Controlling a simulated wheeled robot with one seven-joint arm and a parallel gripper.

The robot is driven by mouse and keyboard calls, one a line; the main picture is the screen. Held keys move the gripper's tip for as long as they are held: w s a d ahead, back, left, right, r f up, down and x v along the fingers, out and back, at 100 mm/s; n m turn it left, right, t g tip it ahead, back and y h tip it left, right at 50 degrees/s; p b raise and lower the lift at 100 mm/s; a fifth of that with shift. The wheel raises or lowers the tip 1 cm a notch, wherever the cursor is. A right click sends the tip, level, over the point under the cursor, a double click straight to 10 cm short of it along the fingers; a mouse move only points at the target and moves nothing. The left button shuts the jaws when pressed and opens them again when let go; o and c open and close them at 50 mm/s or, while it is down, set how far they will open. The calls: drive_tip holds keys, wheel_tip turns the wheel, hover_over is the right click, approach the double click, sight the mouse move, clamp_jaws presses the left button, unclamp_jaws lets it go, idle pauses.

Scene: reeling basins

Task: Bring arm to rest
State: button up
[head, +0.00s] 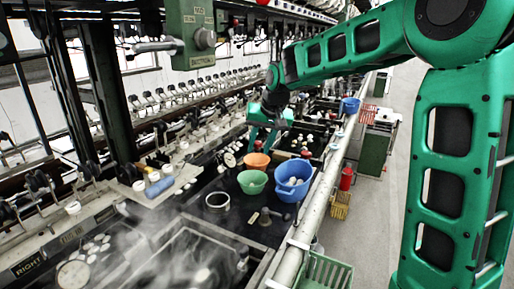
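My green arm reaches in from the right and stretches across the top of the picture toward the reeling machine. My gripper (262,146) hangs at its end, pointing down, just above and behind an orange bowl (257,160). Its two fingers look spread apart, and I see nothing held between them. The gripper is small in this view, so its exact gap to the bowl is unclear.
A green bowl (252,182) and a blue basin (293,181) with pale cocoons stand near the orange bowl. A steaming basin (190,262) is at the front. A pale pipe (318,205) runs along the bench edge.

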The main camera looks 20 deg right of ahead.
drive_tip(key=shift+s, duration=0.1)
drive_tip(key=s+d+f+m+g+h, duration=0.1)
drive_tip(key=s+d, duration=0.6)
drive_tip(key=s, duration=0.3)
drive_tip(key=s+d+f+m+g+h, duration=0.1)
drive_tip(key=s+d+f+g, duration=0.1)
drive_tip(key=s+d, duration=0.7)
drive_tip(key=s+f+g, duration=0.1)
drive_tip(key=s+f, duration=0.1)
drive_tip(key=s, duration=0.9)
drive_tip(key=s+f+m+y, duration=0.1)
drive_tip(key=s+f, duration=0.2)
drive_tip(key=s, duration=0.9)
drive_tip(key=shift+s+f+m+g, duration=0.15)
drive_tip(key=shift+s+m+g, duration=0.15)
drive_tip(key=shift+g, duration=0.1)
drive_tip(key=shift+w, duration=0.2)
